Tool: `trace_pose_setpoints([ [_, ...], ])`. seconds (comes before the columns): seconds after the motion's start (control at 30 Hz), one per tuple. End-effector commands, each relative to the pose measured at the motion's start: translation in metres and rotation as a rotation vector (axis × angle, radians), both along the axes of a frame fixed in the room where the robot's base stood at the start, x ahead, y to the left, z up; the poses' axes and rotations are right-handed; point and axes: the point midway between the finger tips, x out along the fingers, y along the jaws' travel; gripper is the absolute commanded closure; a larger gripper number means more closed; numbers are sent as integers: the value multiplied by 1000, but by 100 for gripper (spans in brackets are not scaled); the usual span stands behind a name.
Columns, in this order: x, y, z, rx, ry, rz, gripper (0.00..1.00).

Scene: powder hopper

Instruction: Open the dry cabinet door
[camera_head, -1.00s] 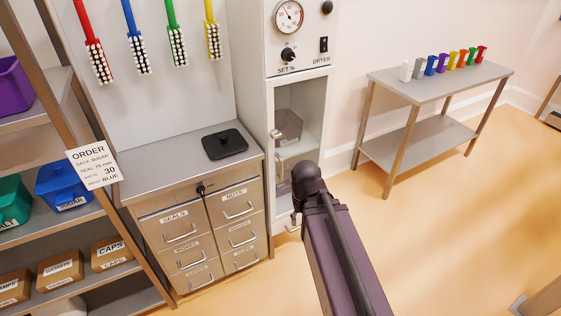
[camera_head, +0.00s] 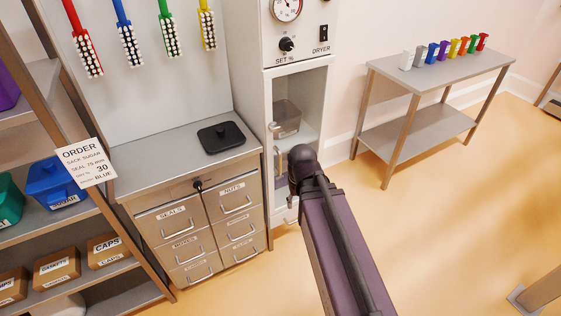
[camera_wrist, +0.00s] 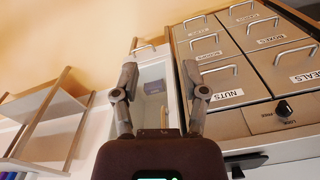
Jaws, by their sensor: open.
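The dry cabinet (camera_head: 229,100) is tall and white, with a glass door (camera_head: 312,97) below its dial panel. The door appears shut, and a clear bin shows behind the glass. A small pale handle (camera_head: 274,127) sits on the door's left edge. In the wrist view the cabinet appears upside down, and a slim upright handle (camera_wrist: 163,117) shows between my fingers. My gripper (camera_wrist: 160,72) is open and empty, pointing toward the cabinet. I cannot tell its distance from the handle.
Shelving (camera_head: 82,220) with bins and boxes stands further left. A side table (camera_head: 440,78) with several coloured items stands right. The floor (camera_head: 440,240) between is clear.

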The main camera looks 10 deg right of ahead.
Motion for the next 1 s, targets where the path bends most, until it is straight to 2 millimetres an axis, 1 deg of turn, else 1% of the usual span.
trace_pose_setpoints([
  [0.03,11,0,2,7,-9,15,43],
  [0.07,17,1,3,11,-16,26,43],
  [0.17,44,1,7,30,-50,80,43],
  [0.27,78,-1,12,52,-98,148,43],
  [0.3,93,-2,15,60,-120,178,43],
  [0.37,117,-5,19,71,-156,224,43],
  [0.4,132,-6,22,78,-181,256,43],
  [0.5,168,-11,29,89,-240,331,43],
  [0.6,198,-17,35,93,-295,391,43],
  [0.7,219,-20,39,94,-335,438,43],
  [0.8,231,-23,42,92,-360,466,43],
  [0.9,235,-24,43,91,-371,478,43],
  [1.0,235,-24,43,91,-373,480,43],
])
